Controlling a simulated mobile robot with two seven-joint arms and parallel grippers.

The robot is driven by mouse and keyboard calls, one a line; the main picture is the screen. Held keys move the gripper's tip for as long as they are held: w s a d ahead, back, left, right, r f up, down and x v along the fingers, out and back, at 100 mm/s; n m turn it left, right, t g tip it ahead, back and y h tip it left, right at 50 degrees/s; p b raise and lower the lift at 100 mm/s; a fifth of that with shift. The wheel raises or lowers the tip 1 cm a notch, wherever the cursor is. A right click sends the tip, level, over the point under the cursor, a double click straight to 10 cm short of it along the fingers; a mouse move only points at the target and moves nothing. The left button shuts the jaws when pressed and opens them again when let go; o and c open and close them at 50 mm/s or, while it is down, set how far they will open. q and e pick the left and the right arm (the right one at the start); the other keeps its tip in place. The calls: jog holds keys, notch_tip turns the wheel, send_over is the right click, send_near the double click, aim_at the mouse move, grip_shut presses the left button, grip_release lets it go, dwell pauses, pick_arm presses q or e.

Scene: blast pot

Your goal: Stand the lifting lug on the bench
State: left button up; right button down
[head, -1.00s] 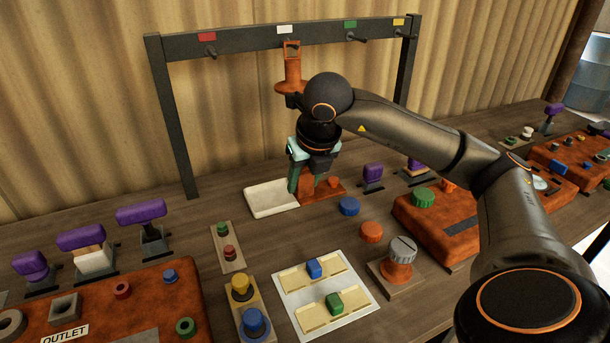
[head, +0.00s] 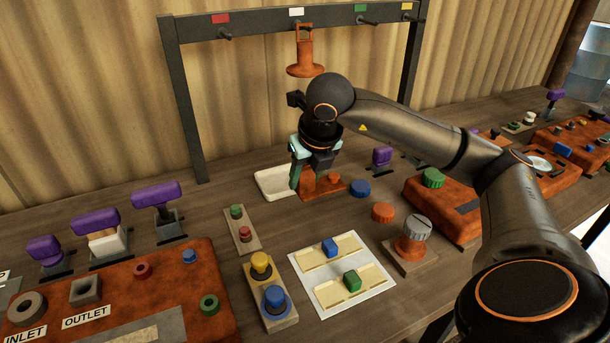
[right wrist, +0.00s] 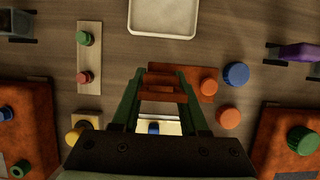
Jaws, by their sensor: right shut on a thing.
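The lifting lug (head: 327,185) appears to be the rust-orange piece at my right gripper (head: 308,181), a flat base plate with an upright part between the fingers. In the right wrist view the lug (right wrist: 163,80) shows crossbars between my two green fingers, and its plate reaches out to the right. My right gripper is shut on it, low over the bench (head: 225,192). I cannot tell whether the plate touches the wood. The fingers and wrist hide part of the lug. My left gripper is not in view.
A white tray (head: 272,184) lies close to the lug's left. A blue disc (head: 360,188) and an orange disc (head: 383,212) lie to its right. A flanged orange piece (head: 305,62) hangs from the rack (head: 268,23) behind. A white mat (head: 342,275) lies in front.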

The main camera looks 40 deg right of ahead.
aim_at(307, 192)
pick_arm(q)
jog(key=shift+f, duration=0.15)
pick_arm(e)
jog(key=shift+f+b, duration=0.8)
jog(key=shift+b, duration=0.05)
jog(key=shift+f+b, duration=0.75)
jog(key=shift+f, duration=0.05)
jog(key=shift+f+b, duration=0.6)
jog(key=shift+f, duration=0.35)
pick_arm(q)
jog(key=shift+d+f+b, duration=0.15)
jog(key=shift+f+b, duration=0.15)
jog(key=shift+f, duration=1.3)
pick_arm(e)
jog(key=shift+f, duration=0.1)
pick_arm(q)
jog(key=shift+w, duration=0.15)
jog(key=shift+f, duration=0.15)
pick_arm(e)
jog(key=shift+f, duration=0.1)
